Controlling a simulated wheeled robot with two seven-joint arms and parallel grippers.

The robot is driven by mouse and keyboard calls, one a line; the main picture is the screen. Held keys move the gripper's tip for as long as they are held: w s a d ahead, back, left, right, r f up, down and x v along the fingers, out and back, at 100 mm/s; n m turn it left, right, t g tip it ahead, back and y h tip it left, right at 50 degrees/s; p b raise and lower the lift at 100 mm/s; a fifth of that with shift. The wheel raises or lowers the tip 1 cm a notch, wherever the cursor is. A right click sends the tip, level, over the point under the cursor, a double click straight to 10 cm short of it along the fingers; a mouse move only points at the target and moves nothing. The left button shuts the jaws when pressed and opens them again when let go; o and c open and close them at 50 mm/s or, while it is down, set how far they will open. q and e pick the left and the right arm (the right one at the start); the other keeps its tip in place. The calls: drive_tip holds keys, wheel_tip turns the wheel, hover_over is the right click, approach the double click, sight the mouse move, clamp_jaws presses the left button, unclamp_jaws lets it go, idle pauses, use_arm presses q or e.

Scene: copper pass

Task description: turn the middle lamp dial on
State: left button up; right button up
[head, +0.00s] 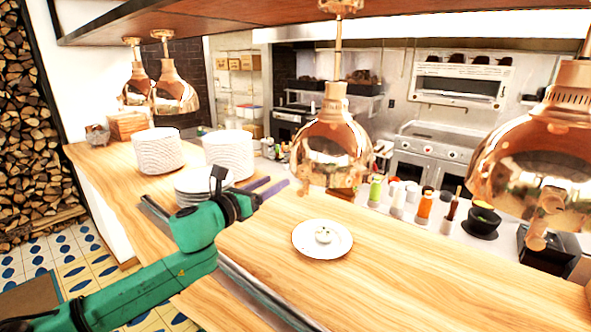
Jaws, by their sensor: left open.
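The middle copper lamp (330,145) hangs from the shelf above on a thin rod. A small copper knob (341,192), likely its dial, shows at the lamp's lower rim; its setting cannot be told. My left gripper (278,185) is open and empty, with two dark purplish fingers pointing right. In the picture it is left of and below the middle lamp, over the wooden counter (420,275), apart from the lamp. My right gripper is not in view.
A larger copper lamp (535,150) hangs at right, and a pair of copper lamps (174,92) at back left. Plate stacks (158,152) stand on the counter at left. A white plate (322,252) holds a small white item. Bottles (424,207) line the back. The front right counter is clear.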

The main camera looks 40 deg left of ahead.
sight(301, 170)
use_arm(q)
drive_tip(key=w, duration=0.9)
drive_tip(key=shift+w+f, duration=0.25)
drive_tip(key=shift+f, duration=0.05)
drive_tip(key=shift+w+a+r, duration=0.1)
drive_tip(key=shift+w, duration=0.15)
drive_tip(key=shift+r, duration=0.1)
drive_tip(key=shift+w, duration=0.35)
drive_tip(key=shift+f, duration=0.2)
drive_tip(key=shift+c, duration=1.3)
clamp_jaws()
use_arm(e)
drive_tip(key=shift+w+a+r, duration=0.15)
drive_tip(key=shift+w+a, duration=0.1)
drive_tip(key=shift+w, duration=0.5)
